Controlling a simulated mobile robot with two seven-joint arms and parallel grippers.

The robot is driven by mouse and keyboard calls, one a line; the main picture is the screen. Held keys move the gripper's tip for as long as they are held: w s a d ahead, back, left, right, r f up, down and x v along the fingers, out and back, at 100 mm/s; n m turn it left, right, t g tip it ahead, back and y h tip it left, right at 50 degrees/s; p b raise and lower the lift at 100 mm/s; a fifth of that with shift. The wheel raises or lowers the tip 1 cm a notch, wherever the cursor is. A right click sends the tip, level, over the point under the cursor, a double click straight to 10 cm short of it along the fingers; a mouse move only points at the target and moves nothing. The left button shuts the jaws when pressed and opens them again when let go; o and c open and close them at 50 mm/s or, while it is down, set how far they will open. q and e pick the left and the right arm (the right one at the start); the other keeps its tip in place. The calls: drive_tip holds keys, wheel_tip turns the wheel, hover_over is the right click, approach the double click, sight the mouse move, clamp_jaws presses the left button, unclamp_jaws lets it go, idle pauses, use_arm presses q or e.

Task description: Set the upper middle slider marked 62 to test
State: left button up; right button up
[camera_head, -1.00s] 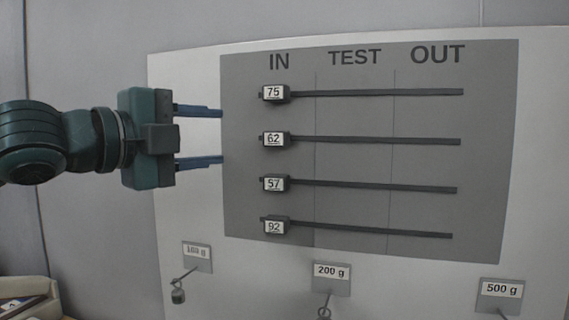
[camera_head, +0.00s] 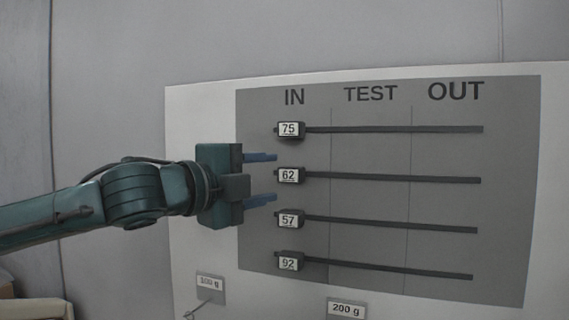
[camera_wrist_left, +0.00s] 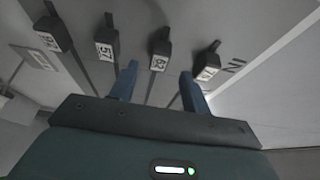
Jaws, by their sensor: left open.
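The slider marked 62 (camera_head: 289,176) sits at the left end of its track, in the IN column. The TEST column (camera_head: 370,150) is the middle strip of the grey panel. My left gripper (camera_head: 262,178) is open and empty, its two blue fingers just left of the 62 slider, one above and one below its height. In the left wrist view the 62 slider (camera_wrist_left: 160,55) lies ahead of the gap between the fingers (camera_wrist_left: 160,85), apart from them. My right gripper is not in view.
Slider 75 (camera_head: 289,129) is above, sliders 57 (camera_head: 288,219) and 92 (camera_head: 288,262) below, all in the IN column. Labels 100 g (camera_head: 210,283) and 200 g (camera_head: 346,310) are on the board below. The tracks to the right are clear.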

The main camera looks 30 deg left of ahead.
sight(285, 175)
use_arm(q)
drive_tip(key=shift+w+r+p, duration=0.35)
drive_tip(key=shift+w+p, duration=0.1)
drive_tip(key=shift+p, duration=0.4)
drive_tip(key=p, duration=0.2)
drive_tip(key=w+p, duration=0.1)
drive_tip(key=p, duration=0.2)
drive_tip(key=shift+w+d, duration=0.2)
drive_tip(key=shift+w, duration=0.1)
drive_tip(key=shift+w+a+f, duration=0.15)
drive_tip(key=shift+w+f, duration=0.05)
drive_tip(key=shift+f, duration=0.25)
drive_tip(key=shift+w+a+b, duration=0.15)
drive_tip(key=shift+w+b, duration=0.2)
drive_tip(key=shift+w, duration=0.5)
drive_tip(key=shift+w+d+r, duration=0.1)
drive_tip(key=shift+w+d, duration=0.2)
drive_tip(key=shift+d, duration=0.2)
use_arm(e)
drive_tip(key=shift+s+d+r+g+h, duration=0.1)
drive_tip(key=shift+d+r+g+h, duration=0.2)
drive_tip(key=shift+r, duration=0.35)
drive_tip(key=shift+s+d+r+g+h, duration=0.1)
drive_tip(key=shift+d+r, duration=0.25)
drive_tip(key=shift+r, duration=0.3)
use_arm(q)
clamp_jaws()
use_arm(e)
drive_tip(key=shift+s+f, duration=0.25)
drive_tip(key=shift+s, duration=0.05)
